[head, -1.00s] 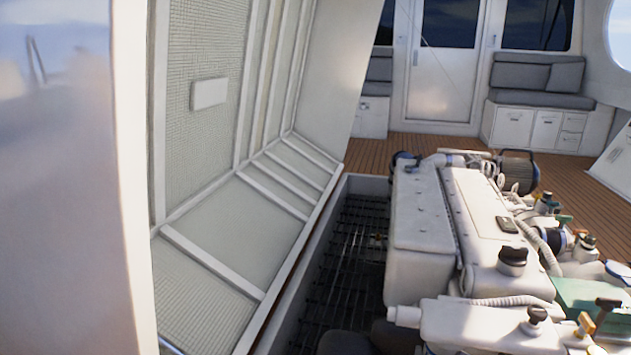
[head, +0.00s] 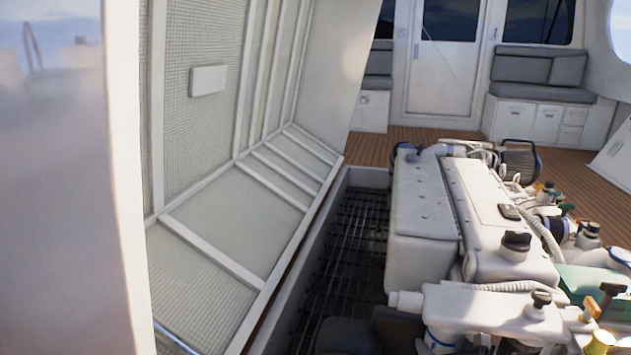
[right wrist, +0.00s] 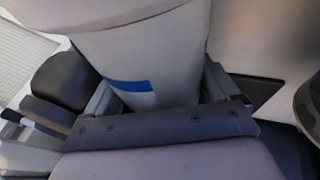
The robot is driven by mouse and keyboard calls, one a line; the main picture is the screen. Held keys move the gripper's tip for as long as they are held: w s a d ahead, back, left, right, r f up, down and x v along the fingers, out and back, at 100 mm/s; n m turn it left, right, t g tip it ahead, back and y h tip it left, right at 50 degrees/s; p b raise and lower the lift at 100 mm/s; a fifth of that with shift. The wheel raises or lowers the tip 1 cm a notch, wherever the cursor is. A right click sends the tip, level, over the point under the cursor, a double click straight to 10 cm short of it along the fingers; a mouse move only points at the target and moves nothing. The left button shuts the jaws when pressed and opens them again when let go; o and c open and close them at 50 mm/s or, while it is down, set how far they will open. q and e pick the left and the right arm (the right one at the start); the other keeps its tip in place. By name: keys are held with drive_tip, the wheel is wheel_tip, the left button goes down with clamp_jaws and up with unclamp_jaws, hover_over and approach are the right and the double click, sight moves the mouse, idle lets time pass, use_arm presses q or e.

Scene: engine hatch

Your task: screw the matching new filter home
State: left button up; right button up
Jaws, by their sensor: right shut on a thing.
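A white filter (right wrist: 155,60) with a blue patch stands between the fingers of my right gripper (right wrist: 155,90) in the right wrist view. The right gripper is shut on it, with a grey finger on either side. The filter's far end is out of sight, so I cannot tell whether it touches a mount. In the head view, dark parts of my right gripper (head: 396,328) show at the bottom edge. Beside them is a white body with a blue mark (head: 440,342), below the white engine housing (head: 470,312). My left gripper is not in view.
The white engine block (head: 430,225) fills the right of the open hatch, with caps, hoses and coloured handles. A dark grating (head: 350,240) lies left of it. The raised hatch lid (head: 225,215) stands at the left. Wooden deck lies behind.

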drive_tip(key=shift+d, duration=0.1)
drive_tip(key=o, duration=1.4)
